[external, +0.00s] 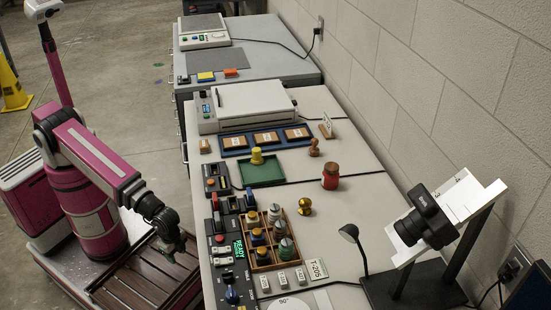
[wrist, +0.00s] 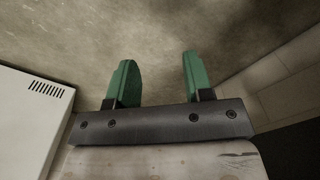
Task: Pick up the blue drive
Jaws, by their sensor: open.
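My gripper (external: 178,246) hangs over the slatted deck, left of the near worktop and far from the back cabinet. In the wrist view its two green fingers (wrist: 158,78) are apart with nothing between them. No blue drive shows in the wrist view.
The near worktop (external: 350,225) is crowded with a wooden compartment tray (external: 261,266), a green tray (external: 280,172), control boxes and a white machine (external: 250,98). Open floor (external: 110,60) lies left of the cabinets.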

